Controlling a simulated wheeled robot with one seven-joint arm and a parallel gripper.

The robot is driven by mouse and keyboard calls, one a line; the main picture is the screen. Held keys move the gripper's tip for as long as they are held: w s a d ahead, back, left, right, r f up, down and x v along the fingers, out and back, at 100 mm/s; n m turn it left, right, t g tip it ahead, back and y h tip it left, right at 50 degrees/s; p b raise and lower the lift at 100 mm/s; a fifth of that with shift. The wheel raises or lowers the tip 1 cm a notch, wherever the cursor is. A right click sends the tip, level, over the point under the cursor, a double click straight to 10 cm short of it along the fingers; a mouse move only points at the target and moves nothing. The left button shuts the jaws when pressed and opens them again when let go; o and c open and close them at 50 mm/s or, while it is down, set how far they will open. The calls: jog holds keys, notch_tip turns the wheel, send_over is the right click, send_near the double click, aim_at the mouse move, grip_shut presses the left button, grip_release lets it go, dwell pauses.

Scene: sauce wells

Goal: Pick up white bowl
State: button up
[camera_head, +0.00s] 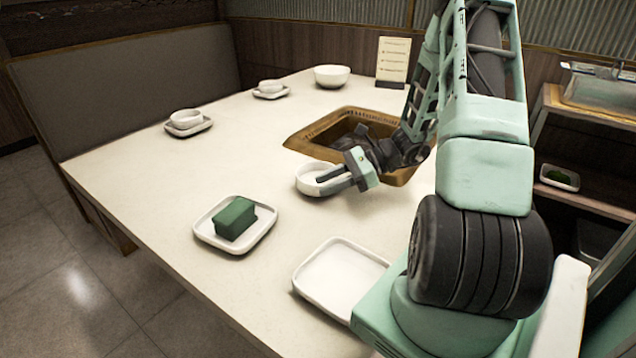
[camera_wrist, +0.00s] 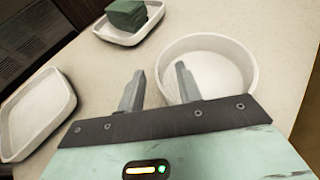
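A small white bowl (camera_head: 305,174) stands on the table in front of the brown-framed opening. It also shows in the wrist view (camera_wrist: 222,72), round, shallow and empty. My gripper (camera_head: 321,183) is at this bowl and partly covers it in the head view. In the wrist view my gripper (camera_wrist: 160,69) is open. Its left finger is outside the bowl's left side and its right finger overlaps the bowl's inside, with the rim between them in the picture. I cannot tell whether either finger touches the bowl. Another, larger white bowl (camera_head: 331,77) stands at the table's back.
A white plate with a green block (camera_head: 234,219) and an empty white plate (camera_head: 340,276) lie nearer me. Two small cups on saucers (camera_head: 186,119) (camera_head: 271,87) stand along the far left. A menu card (camera_head: 393,60) stands behind. The framed recess (camera_head: 300,140) lies behind the bowl.

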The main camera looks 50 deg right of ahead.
jog(key=shift+a, duration=0.15)
grip_shut()
